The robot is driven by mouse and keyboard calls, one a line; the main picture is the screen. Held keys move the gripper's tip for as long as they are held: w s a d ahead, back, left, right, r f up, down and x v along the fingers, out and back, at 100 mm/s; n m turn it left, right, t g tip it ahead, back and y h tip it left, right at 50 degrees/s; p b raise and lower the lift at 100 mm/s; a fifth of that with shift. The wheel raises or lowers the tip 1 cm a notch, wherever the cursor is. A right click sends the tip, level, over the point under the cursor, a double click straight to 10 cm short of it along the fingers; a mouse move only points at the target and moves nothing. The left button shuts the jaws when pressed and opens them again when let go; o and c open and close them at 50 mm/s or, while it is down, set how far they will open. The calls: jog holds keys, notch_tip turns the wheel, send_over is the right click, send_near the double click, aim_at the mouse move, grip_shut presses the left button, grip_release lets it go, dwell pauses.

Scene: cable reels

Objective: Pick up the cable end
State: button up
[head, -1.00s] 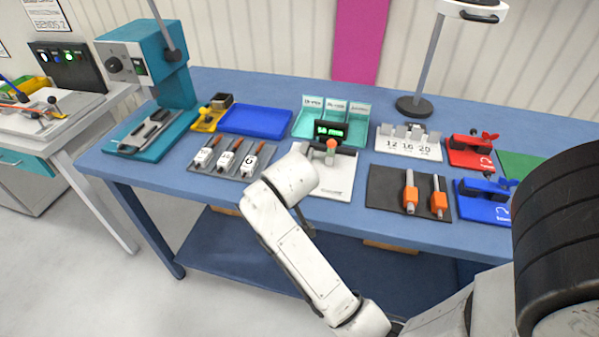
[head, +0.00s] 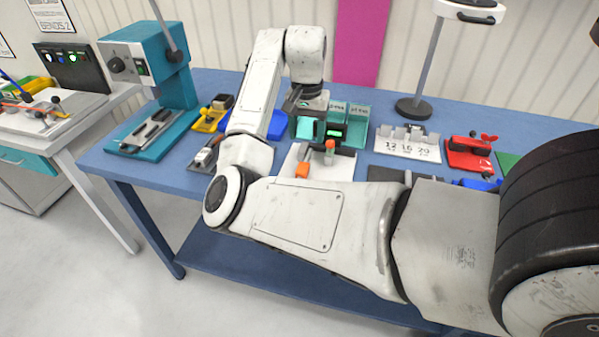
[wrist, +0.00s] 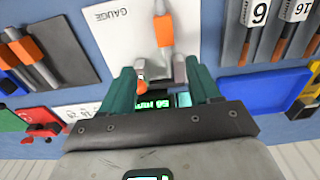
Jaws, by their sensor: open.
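My gripper (wrist: 160,66) is open, its two teal fingers spread over the gauge in the wrist view. Nothing is held between them. The white gauge board (wrist: 112,28) carries a grey rod with an orange sleeve (wrist: 163,30), which looks like the cable end; it lies just beyond the fingertips, apart from them. In the head view the orange sleeve (head: 302,170) shows beside my arm, on the gauge board. An orange knob (wrist: 140,86) and a lit green display sit between the fingers. Two similar orange-sleeved rods (wrist: 33,50) lie on a dark mat.
Marked tools (wrist: 257,15) and a blue tray (wrist: 265,92) lie to one side of the gauge. A teal press (head: 160,75) stands at the left, a lamp post (head: 425,70) at the back. Red clamp (head: 468,152) is at the right. My arm hides much of the bench front.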

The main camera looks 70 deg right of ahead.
jog(key=b, duration=0.1)
send_over(303, 167)
jog(key=f, duration=0.5)
jog(key=shift+s+d, duration=0.2)
jog(key=shift+d, duration=0.15)
jog(key=shift+w+a+f+p, duration=0.15)
jog(key=shift+a+f, duration=0.05)
jog(key=shift+f, duration=1.2)
jog(key=shift+w+a+f+p, duration=0.15)
jog(key=shift+f, duration=1.2)
jog(key=shift+c, duration=0.3)
grip_shut()
